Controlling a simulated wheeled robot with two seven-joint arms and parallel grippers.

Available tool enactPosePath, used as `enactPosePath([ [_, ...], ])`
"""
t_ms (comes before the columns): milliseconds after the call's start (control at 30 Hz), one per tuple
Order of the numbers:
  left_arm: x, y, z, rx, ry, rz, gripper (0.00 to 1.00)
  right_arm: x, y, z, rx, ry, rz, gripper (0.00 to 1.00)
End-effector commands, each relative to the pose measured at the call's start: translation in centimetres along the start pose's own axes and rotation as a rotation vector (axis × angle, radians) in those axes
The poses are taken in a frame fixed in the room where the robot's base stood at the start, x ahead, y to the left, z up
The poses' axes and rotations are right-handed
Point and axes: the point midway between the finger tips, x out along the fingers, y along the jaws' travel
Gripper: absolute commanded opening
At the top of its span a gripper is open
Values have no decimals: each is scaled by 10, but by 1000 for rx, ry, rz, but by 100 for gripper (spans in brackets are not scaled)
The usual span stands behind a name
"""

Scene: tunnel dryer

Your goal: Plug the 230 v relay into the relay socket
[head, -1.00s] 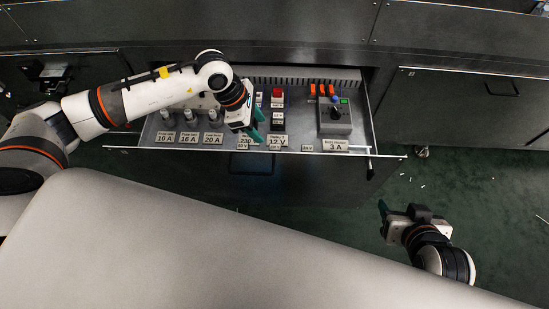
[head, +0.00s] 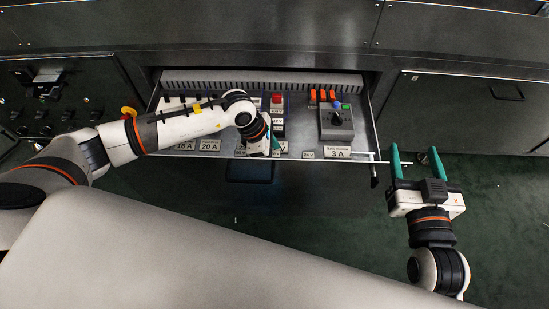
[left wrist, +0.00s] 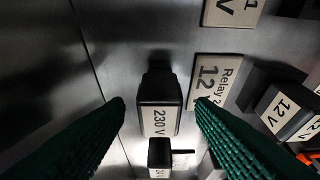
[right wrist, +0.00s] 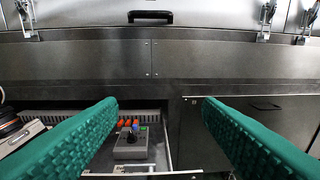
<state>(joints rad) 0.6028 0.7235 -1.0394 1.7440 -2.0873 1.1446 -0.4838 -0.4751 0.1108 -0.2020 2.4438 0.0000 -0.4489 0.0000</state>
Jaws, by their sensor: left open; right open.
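The 230 V relay (left wrist: 158,118) is a black block with a white label, on the metal drawer floor in the left wrist view. My left gripper (left wrist: 161,103) is open, one green finger on each side of the relay; I cannot tell whether they touch it. In the head view my left gripper (head: 270,147) points down at the drawer's front middle and hides the relay. I cannot make out the relay socket for certain. My right gripper (head: 414,158) is open and empty, right of the drawer; its fingers (right wrist: 160,105) also show in the right wrist view.
The open drawer (head: 369,120) holds a grey box with a black knob (head: 337,117), orange parts (head: 322,96) and a red-topped part (head: 277,100). A 12 V relay (left wrist: 283,107) and a "Relay 2 12 V" plate (left wrist: 217,84) lie right of the left fingers.

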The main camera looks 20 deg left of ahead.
Motion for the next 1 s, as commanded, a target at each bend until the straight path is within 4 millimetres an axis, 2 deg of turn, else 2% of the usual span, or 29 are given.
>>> enactPosePath([
  [100, 10, 0, 0, 0, 0, 0, 50, 1, 2, 9, 1, -66, 4, 60],
  [400, 11, 0, 0, 1, 0, 0, 50, 1, 2, 14, 2, -88, 5, 60],
  [700, 11, 0, 0, 0, 0, 0, 2, 1, 2, 14, 2, -87, 5, 60],
  [1000, 9, 0, -1, 1, 0, -1, 2, 1, 2, 14, 2, -84, 5, 60],
])
